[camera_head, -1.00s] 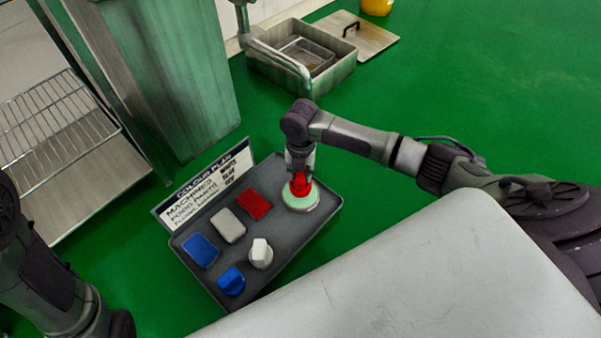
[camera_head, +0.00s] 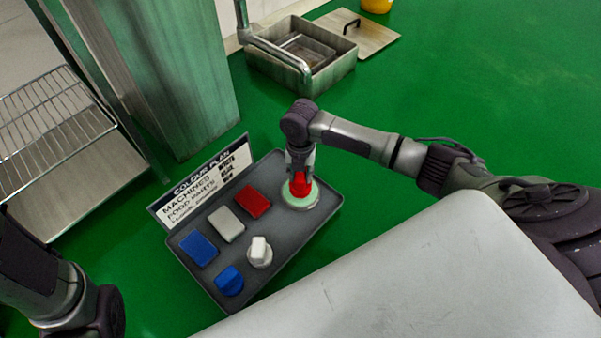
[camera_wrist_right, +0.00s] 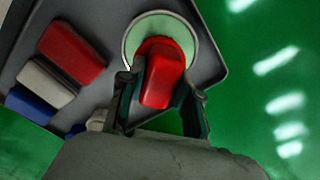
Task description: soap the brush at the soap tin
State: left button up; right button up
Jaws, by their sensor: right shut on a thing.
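The soap tin is a round, shallow metal tin (camera_head: 300,205) with pale green soap, at the far right corner of the grey tray; it also shows in the right wrist view (camera_wrist_right: 148,24). My right gripper (camera_head: 301,174) is over the tin, pointing down, shut on the red brush (camera_head: 299,188). In the right wrist view the red brush (camera_wrist_right: 163,75) stands between the two fingers, its round base against the soap within the tin's rim. Its bristles are hidden. My left arm shows at the lower left; its gripper is out of view.
The grey tray (camera_head: 283,238) also holds a red, a white and a blue block, a white brush (camera_head: 259,252) and a blue brush (camera_head: 229,281). A colour plan sign (camera_head: 203,184) stands at its back edge. A metal sink (camera_head: 335,72) is behind; a wire rack is left.

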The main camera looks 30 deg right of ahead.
jog(key=shift+f, duration=0.4)
dwell(0.3)
jog(key=shift+f, duration=0.1)
dwell(1.1)
jog(key=shift+f+p, duration=0.1)
jog(key=shift+p, duration=0.2)
dwell(1.6)
